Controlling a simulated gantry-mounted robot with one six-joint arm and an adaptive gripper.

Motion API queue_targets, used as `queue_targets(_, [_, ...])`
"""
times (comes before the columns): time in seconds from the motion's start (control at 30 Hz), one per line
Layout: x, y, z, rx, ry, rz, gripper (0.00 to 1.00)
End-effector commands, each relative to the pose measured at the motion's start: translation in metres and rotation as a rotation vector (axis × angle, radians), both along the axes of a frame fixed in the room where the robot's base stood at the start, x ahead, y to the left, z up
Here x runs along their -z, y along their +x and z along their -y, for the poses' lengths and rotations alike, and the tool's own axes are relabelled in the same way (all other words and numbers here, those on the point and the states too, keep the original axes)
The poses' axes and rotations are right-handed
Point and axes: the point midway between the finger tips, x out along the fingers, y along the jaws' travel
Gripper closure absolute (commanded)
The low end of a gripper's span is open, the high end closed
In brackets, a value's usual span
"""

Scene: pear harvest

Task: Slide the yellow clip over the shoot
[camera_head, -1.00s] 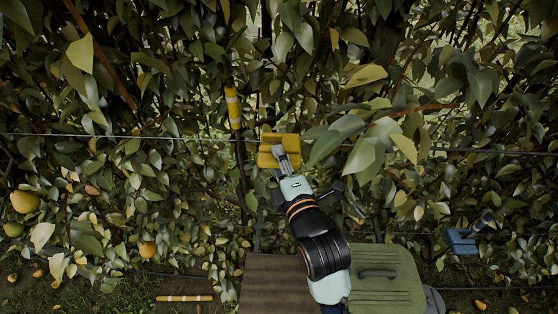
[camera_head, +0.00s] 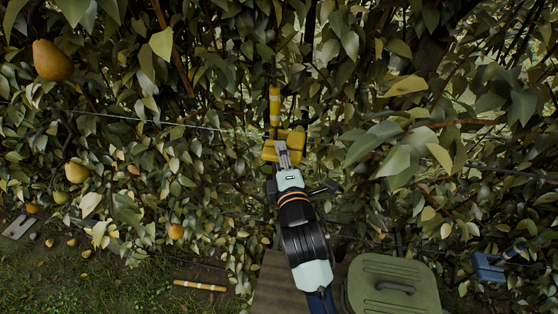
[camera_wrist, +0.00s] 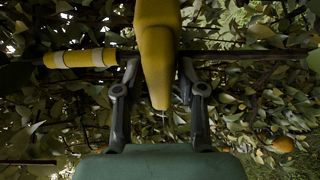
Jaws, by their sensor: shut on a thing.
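My gripper (camera_head: 283,160) is shut on the yellow clip (camera_head: 283,146) and holds it up before the foliage. In the wrist view the clip (camera_wrist: 156,45) stands lengthwise between the two fingers. The shoot bears a yellow sleeve with pale bands (camera_head: 275,108), just above the clip in the head view. In the wrist view the banded sleeve (camera_wrist: 80,58) lies left of the clip, and a dark stem (camera_wrist: 255,53) continues to the right, passing behind the clip. The clip hides the crossing, so I cannot tell whether it is around the shoot or only in front of it.
A wire (camera_head: 150,121) crosses the foliage near clip height. Leaves (camera_head: 385,150) crowd the right side. Below are a green lidded box (camera_head: 365,290), a brown board (camera_head: 272,292), a blue object (camera_head: 488,267) and another banded stick (camera_head: 200,286) on the ground.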

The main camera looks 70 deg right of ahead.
Motion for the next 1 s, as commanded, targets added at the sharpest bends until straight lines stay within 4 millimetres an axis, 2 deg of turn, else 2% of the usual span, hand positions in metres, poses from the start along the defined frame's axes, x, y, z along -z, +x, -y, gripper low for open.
queue_targets(0.2, [0.002,0.004,-0.002,-0.011,0.005,-0.001,1.0])
queue_targets(0.23, [0.002,0.004,-0.002,-0.011,0.005,-0.001,0.56])
queue_targets(0.27, [0.002,0.004,-0.002,-0.011,0.006,0.0,0.52])
queue_targets(0.53, [0.002,0.003,-0.002,-0.009,0.004,0.0,0.52])
queue_targets(0.63, [0.002,-0.001,-0.009,-0.008,0.004,-0.001,0.52])
queue_targets(0.77, [0.002,-0.014,-0.03,-0.01,0.004,0.0,0.52])
queue_targets(1.0, [0.002,-0.045,-0.081,-0.011,0.005,-0.002,0.52])
